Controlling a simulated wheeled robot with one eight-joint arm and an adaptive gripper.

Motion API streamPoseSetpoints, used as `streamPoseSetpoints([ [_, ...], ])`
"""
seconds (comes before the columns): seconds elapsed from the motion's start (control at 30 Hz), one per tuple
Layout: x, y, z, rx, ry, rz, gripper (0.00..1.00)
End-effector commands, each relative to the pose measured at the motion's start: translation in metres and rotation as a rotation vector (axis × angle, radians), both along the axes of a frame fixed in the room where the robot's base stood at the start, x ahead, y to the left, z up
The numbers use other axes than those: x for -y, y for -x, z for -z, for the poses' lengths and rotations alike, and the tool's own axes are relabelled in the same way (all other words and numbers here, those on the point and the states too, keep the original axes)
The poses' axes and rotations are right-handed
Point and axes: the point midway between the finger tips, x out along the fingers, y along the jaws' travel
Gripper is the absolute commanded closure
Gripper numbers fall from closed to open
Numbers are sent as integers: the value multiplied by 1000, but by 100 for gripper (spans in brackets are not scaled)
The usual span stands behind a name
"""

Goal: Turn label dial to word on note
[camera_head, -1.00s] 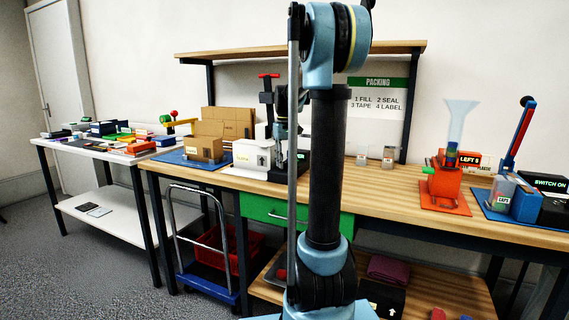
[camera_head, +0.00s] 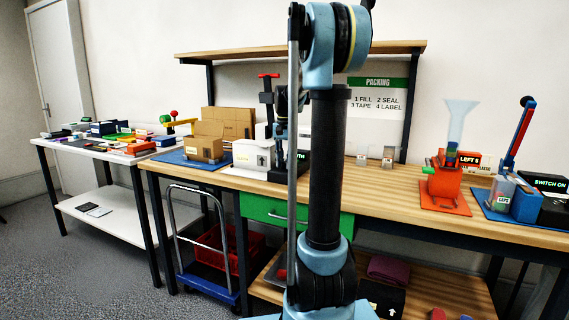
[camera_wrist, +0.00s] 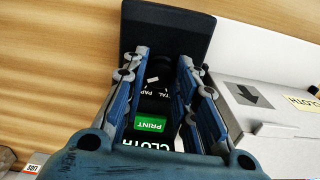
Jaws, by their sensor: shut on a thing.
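The label printer is a black unit (camera_wrist: 170,20) with a green PRINT button (camera_wrist: 151,125) and a lit display reading CLOTH (camera_wrist: 158,144), partly cut off by my gripper. Its dark dial (camera_wrist: 153,98) shows parts of words, "TAL" and "PAP". My gripper (camera_wrist: 163,62) has its blue fingers on both sides of the dial and is shut on it. The dial's pointer is hard to make out. A note (camera_wrist: 305,103) reading CLOTH is on the white box (camera_wrist: 245,95) beside the printer. In the head view my arm hides most of the printer.
Cardboard boxes (camera_head: 203,149) stand left of the white box (camera_head: 250,154). An orange device (camera_head: 446,190) and a blue one (camera_head: 515,198) stand at the bench's right. The bench top (camera_head: 385,190) between is mostly clear. A blue cart (camera_head: 210,299) is below.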

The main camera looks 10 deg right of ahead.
Motion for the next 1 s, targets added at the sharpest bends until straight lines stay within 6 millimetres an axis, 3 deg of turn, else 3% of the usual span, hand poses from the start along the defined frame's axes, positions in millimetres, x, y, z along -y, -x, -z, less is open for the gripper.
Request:
streamPoseSetpoints([
  [0.4,0,-3,-1,6,0,193,97],
  [0.97,0,-3,-1,5,-1,222,97],
  [1.0,0,-3,-1,5,-1,222,66],
])
